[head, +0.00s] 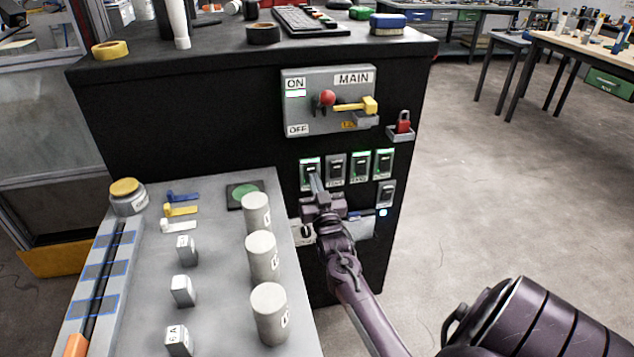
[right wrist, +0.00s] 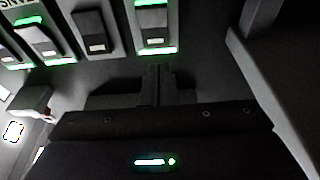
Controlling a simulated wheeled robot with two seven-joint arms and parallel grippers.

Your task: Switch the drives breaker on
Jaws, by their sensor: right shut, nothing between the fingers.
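A row of dark rocker breakers is on the black cabinet's front. The leftmost breaker (head: 309,167) has green light at its edges, and its label is hidden behind my gripper. The second breaker (head: 336,167) shows no green. The third (head: 360,166) and fourth (head: 384,162) breakers show green. I cannot read which one is labelled drives. My right gripper (head: 314,181) is shut and empty, its tips at the lower part of the leftmost breaker; contact is unclear. In the right wrist view that lit breaker (right wrist: 154,27) is just beyond the fingers (right wrist: 156,78). My left gripper is out of view.
Above the row is the MAIN panel (head: 312,113) with a yellow handle (head: 354,106) and red knob. Another switch (head: 386,194) is below. A grey bench (head: 220,300) with white cylinders stands left of my arm. Open floor lies right.

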